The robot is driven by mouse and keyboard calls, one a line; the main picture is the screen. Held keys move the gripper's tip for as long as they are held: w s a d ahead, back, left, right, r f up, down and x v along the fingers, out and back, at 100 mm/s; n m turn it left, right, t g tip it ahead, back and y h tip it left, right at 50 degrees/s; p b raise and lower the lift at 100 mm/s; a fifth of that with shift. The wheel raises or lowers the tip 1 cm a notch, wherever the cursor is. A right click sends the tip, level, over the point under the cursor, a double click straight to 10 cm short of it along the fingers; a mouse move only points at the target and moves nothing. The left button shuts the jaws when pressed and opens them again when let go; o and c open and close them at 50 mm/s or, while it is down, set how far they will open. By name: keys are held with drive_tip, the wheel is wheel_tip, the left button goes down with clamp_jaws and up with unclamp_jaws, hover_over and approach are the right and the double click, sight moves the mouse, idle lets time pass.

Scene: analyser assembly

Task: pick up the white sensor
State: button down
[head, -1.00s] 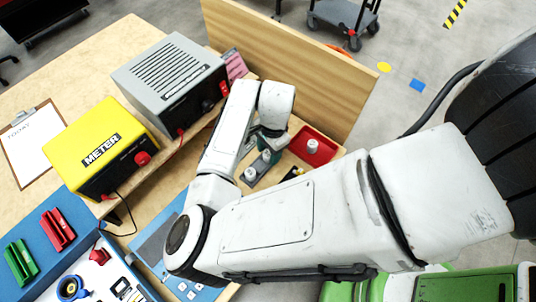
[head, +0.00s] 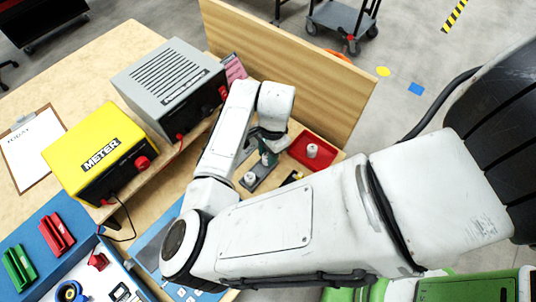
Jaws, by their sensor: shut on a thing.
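Small white cylinders stand on and beside a dark grey holder on the bench. One white sensor (head: 267,158) is right at my gripper (head: 267,150), which is shut on it, partly hidden behind my wrist. Its lower end is at the dark holder (head: 260,176); I cannot tell whether it is clear of it. A second white cylinder (head: 250,178) stands at the holder's near left end. A third (head: 312,150) stands in the red tray (head: 324,160) to the right.
A wooden board (head: 290,65) rises behind the work spot. A grey box (head: 170,75) and a yellow meter (head: 95,150) stand to the left on the bench. A blue case (head: 50,225) with coloured parts lies at front left.

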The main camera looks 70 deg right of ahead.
drive_tip(key=s+a+r+b, duration=0.2)
drive_tip(key=s+a+r, duration=0.7)
drive_tip(key=r, duration=0.3)
drive_tip(key=shift+s+a+b, duration=0.25)
drive_tip(key=shift+s+b, duration=0.05)
drive_tip(key=shift+s, duration=0.4)
drive_tip(key=c, duration=1.3)
unclamp_jaws()
drive_tip(key=shift+c, duration=0.2)
drive_tip(key=c, duration=0.5)
